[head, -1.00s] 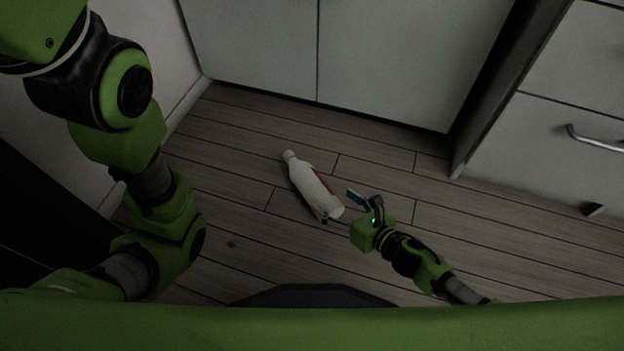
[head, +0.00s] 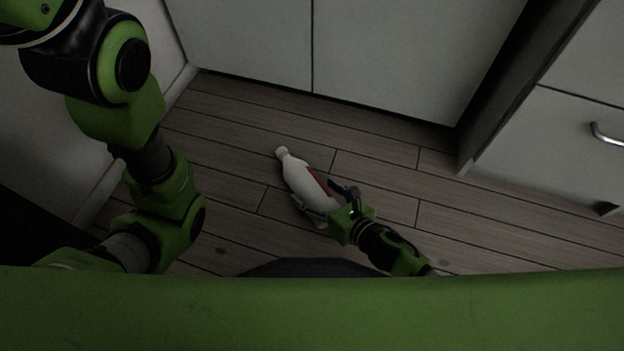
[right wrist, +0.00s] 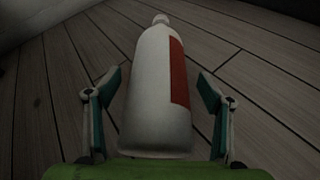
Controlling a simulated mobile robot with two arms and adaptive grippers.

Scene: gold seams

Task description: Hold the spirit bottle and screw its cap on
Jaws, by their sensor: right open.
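The spirit bottle (head: 303,181) is white with a red label and lies on its side on the wooden floor, its neck pointing up and left in the head view. In the right wrist view the bottle (right wrist: 155,95) lies between the two fingers, with its white top end (right wrist: 161,19) far from me. My right gripper (head: 322,200) is open, its fingers on either side of the bottle's base end. In the right wrist view a gap shows between each fingertip and the bottle. I cannot tell whether a cap is on the neck. My left gripper is out of view.
Pale cabinet doors (head: 400,55) stand behind the bottle. A drawer unit with a metal handle (head: 608,136) is at the right. A pale wall is at the left. The plank floor (head: 230,125) around the bottle is clear.

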